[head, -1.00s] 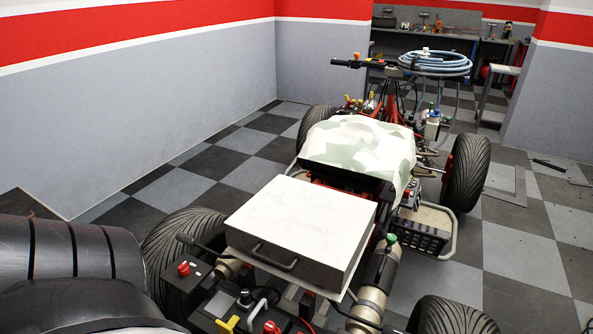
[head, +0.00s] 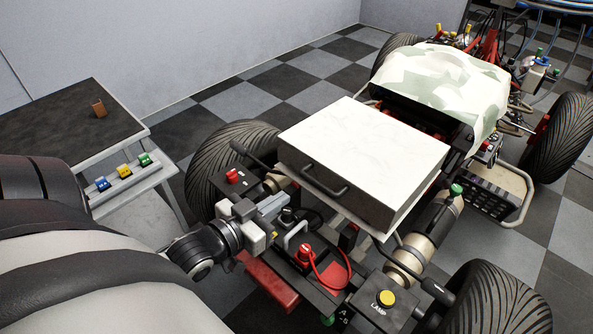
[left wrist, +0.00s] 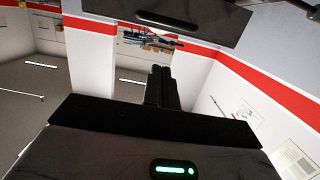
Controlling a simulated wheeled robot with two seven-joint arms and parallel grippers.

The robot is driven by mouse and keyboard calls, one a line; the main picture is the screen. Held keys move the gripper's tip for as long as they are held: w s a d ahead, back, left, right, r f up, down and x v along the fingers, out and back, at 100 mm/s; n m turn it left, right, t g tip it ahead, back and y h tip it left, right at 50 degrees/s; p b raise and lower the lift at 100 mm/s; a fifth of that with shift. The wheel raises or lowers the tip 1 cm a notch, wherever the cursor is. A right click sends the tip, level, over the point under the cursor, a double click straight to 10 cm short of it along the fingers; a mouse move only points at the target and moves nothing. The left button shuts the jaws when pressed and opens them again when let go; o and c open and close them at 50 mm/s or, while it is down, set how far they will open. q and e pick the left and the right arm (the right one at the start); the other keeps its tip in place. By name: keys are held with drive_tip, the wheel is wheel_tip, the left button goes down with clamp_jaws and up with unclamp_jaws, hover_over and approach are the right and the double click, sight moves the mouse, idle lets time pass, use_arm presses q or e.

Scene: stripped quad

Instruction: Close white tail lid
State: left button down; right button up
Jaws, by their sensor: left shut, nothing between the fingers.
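The white tail lid (head: 365,142) is the flat white top of a box at the tail of the quad. It lies level, and I see no gap along its near edges. The box's dark front (head: 325,195) carries a black handle (head: 323,183). My left gripper (head: 280,203) is in front of and below the box, left of the handle, apart from the lid. Its fingers also show in the left wrist view (left wrist: 162,86), together and empty. The lid cannot be made out in the left wrist view. My right gripper is not in view.
Below my left gripper are a red knob (head: 303,253) with a red cable and a yellow lamp button (head: 386,298). Large tyres (head: 232,165) flank the tail. A camouflage cover (head: 440,75) lies over the seat ahead. A side table (head: 60,125) stands at left.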

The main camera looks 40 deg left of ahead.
use_arm(q)
drive_tip(key=w+f, duration=0.3)
drive_tip(key=w, duration=0.7)
drive_tip(key=shift+w+f, duration=0.3)
drive_tip(key=shift+f, duration=0.05)
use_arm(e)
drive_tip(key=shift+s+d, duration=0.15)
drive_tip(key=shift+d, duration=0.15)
